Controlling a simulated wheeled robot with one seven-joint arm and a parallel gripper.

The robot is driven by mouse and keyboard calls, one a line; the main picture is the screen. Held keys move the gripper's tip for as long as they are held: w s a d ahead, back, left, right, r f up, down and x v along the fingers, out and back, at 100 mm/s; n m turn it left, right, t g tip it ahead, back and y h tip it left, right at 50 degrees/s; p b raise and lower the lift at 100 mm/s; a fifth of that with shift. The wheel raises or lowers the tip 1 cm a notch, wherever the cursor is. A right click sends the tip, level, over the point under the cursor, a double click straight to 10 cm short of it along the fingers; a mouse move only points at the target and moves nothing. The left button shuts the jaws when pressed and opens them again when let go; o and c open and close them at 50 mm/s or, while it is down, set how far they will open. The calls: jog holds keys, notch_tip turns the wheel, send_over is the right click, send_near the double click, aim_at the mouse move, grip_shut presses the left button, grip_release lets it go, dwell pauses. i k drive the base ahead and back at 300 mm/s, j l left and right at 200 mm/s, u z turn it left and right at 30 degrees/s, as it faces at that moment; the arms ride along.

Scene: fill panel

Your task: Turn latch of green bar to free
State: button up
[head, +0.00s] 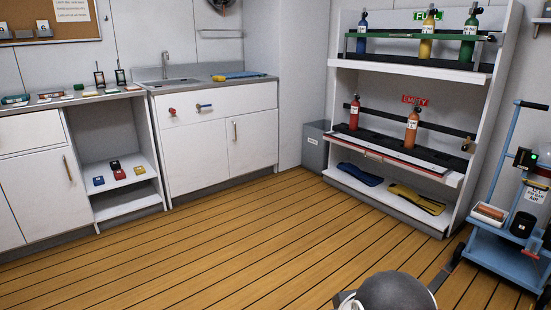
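The green bar (405,36) runs across the front of the upper shelf of the white rack (487,105), under a green FULL sign (428,15). It passes in front of a blue cylinder (362,38), a yellow cylinder (426,42) and a teal-green cylinder (468,45), which stand upright. Small fittings show at the bar's ends; the latch is too small to tell which way it is turned. My gripper is not in view; only a dark rounded part of my own body shows at the bottom edge, well away from the rack.
Below, two red-orange cylinders (412,132) stand under a red EMPTY sign (414,99). A blue cart (498,255) stands right of the rack. A grey bin (314,148) and sink counter (212,83) are at left. The wooden floor (250,235) before the rack is clear.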

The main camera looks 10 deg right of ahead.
aim_at(491, 38)
jog(key=i+j+z, duration=0.1)
jog(key=i+z, duration=0.3)
jog(key=i, duration=0.15)
jog(key=i+j+z, duration=0.35)
jog(key=i, duration=0.15)
jog(key=i+j+z, duration=0.8)
jog(key=i+j, duration=0.25)
jog(key=j, duration=0.55)
jog(key=i+j, duration=0.1)
jog(key=j, duration=0.5)
jog(key=i+j, duration=0.1)
jog(key=j, duration=0.55)
